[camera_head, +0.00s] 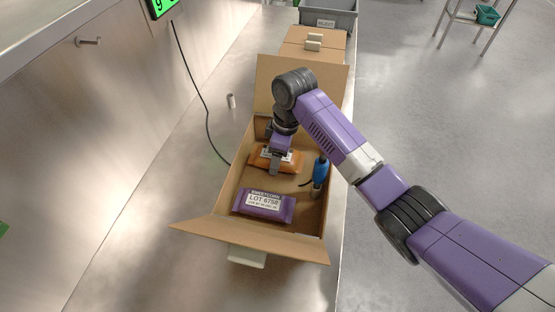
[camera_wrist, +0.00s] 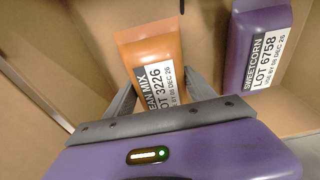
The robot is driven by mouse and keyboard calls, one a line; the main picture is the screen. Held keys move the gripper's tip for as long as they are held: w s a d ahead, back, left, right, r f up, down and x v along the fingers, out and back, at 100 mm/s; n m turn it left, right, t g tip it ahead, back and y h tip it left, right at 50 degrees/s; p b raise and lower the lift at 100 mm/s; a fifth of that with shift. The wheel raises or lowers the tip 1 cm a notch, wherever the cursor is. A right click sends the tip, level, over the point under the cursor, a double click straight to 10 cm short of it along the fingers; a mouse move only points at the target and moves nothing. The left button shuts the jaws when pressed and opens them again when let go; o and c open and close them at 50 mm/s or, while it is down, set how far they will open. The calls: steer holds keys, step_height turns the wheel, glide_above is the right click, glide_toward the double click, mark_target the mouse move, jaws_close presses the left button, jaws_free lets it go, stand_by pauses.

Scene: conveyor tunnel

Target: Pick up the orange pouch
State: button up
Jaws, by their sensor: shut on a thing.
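The orange pouch (camera_head: 262,162) lies in the open cardboard box (camera_head: 228,190), toward its far end. In the wrist view the orange pouch (camera_wrist: 150,50) has a white label reading LOT 3226. My gripper (camera_head: 276,168) reaches down into the box over the pouch. In the wrist view my gripper (camera_wrist: 160,95) has one finger on each side of the pouch, shut on it. The fingertips are partly hidden by the gripper body. I cannot tell whether the pouch is clear of the box floor.
A purple pouch (camera_head: 263,204) labelled LOT 6758 lies at the near end of the box. A blue and black tool (camera_head: 319,172) stands by the right wall. The box flaps stick outward. A closed box (camera_head: 312,42) and grey bin (camera_head: 330,18) stand beyond.

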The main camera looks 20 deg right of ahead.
step_height(320, 180, up, 18)
steer(key=p, duration=0.1)
steer(key=shift+r, duration=0.15)
steer(key=o, duration=1)
jaws_close()
